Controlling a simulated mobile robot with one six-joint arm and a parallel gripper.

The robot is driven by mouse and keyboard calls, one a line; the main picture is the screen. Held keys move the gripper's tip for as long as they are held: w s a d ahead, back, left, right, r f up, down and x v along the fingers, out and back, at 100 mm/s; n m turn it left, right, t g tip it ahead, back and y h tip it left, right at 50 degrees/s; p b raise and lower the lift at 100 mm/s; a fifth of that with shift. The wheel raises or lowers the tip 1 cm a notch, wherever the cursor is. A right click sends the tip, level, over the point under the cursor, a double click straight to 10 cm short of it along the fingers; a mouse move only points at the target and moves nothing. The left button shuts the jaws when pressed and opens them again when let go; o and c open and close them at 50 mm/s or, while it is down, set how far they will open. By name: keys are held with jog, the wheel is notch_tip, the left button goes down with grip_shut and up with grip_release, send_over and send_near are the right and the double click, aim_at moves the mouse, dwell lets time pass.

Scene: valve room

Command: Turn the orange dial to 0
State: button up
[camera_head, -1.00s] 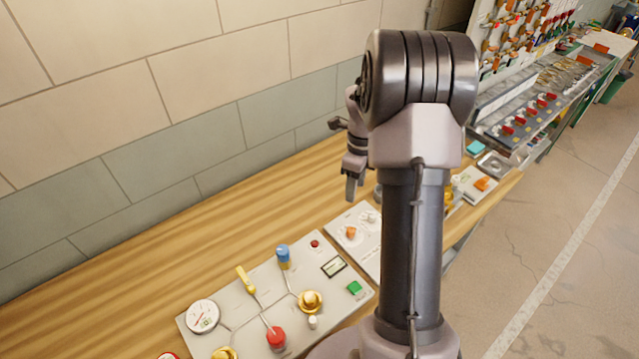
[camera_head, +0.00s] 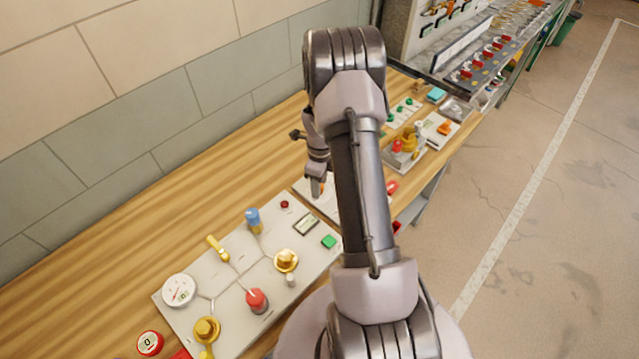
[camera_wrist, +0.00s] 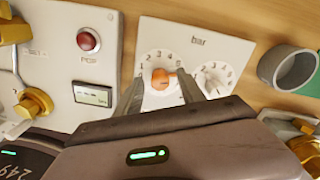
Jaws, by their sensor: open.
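The orange dial (camera_wrist: 160,79) sits on a light panel marked "bar" in the wrist view. Numbers ring it, with 1 to 5 readable along its upper side; its 0 mark I cannot make out. Its narrow end appears to point right. My gripper (camera_wrist: 162,84) is open, with one finger left and one right of the dial; I cannot tell whether they touch it. In the head view my gripper (camera_head: 317,188) is over this panel, and my arm hides most of the panel and the dial.
A white dial (camera_wrist: 211,79) sits close right of the orange one. A grey ring-shaped part (camera_wrist: 287,66) stands farther right. The left panel (camera_head: 225,287) carries a gauge, levers and buttons, including a red button (camera_wrist: 87,40). Bare wood lies along the wall.

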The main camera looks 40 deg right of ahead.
grip_shut()
